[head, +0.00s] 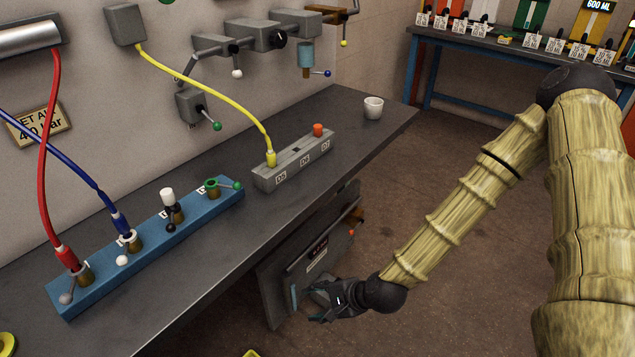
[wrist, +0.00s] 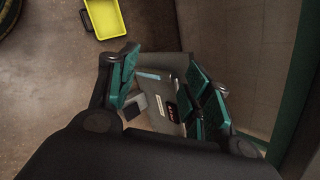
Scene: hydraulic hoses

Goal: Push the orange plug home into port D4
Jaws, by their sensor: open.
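The orange plug (head: 318,130) stands upright at the right end of the grey port block (head: 262,181) on the bench. Its cap stands above the block's top; how deep it sits I cannot tell. The block's front labels (head: 304,160) are too small to read surely, so I cannot tell which port is D4. A dark empty hole shows mid-block. A yellow plug (head: 271,158) with a yellow hose is in the left end. My gripper (head: 314,302) is open and empty, low in front of the bench, well below the orange plug. Its spread fingers show in the wrist view (wrist: 168,85).
A blue manifold (head: 67,307) with red and blue hoses and several valve levers lies left on the bench. A white cup (head: 373,108) stands right of the block. A grey cabinet (head: 272,301) under the bench is close behind my gripper. A yellow tray (wrist: 105,18) lies on the floor.

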